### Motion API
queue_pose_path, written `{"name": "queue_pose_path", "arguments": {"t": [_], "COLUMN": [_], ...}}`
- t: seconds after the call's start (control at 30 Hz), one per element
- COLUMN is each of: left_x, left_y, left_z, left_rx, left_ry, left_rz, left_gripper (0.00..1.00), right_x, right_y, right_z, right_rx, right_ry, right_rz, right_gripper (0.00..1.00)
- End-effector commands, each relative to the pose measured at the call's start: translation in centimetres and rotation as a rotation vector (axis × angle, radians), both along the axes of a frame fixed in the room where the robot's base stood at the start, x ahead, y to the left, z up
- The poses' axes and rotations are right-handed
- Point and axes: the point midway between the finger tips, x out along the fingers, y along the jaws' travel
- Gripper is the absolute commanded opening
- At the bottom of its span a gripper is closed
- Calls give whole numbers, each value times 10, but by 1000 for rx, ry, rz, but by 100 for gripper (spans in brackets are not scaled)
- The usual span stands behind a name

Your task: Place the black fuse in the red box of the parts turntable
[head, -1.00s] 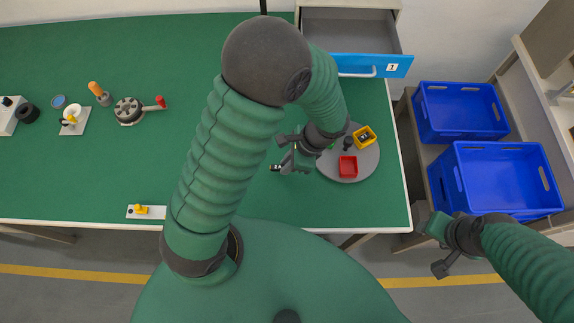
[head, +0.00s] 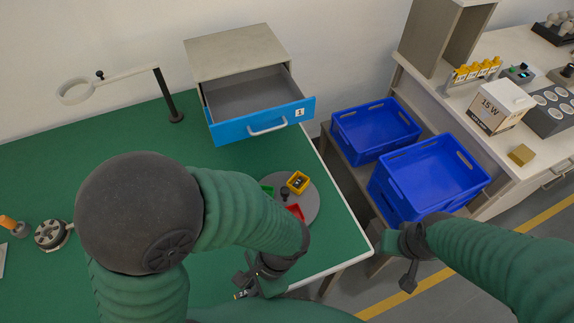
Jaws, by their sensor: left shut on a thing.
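The parts turntable (head: 312,205) is a grey disc near the right edge of the green table. On it are a red box (head: 295,212), partly hidden by my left arm, a yellow box (head: 298,182) with small dark parts inside, and a green box (head: 267,190). My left gripper (head: 248,285) is in front of the turntable, lower left of the red box. It is shut on a small dark thing (head: 241,294), probably the black fuse, mostly hidden by the fingers. My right gripper (head: 391,258) is open and empty, off the table's right side.
An open drawer (head: 262,122) with a blue front, marked 1, stands behind the turntable. Two blue crates (head: 375,130) (head: 430,175) sit to the right. A magnifier lamp (head: 172,105) stands at the back. My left arm covers much of the table.

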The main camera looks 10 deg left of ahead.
Motion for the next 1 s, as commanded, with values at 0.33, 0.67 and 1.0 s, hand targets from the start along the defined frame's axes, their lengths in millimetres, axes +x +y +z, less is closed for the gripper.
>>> {"name": "queue_pose_path", "arguments": {"t": [0.33, 0.67, 1.0], "left_x": [138, 204, 204], "left_y": [28, 82, 85], "left_z": [8, 17, 18], "left_rx": [4, -1, -1], "left_ry": [-5, 2, 2], "left_rz": [631, 974, 951], "left_gripper": [0, 0, 0], "right_x": [0, 0, 0], "right_y": [0, 0, 0], "right_z": [0, 0, 3], "right_rx": [0, 0, 0], "right_ry": [0, 0, 0], "right_rz": [0, 0, 0], "right_gripper": [47, 47, 47]}}
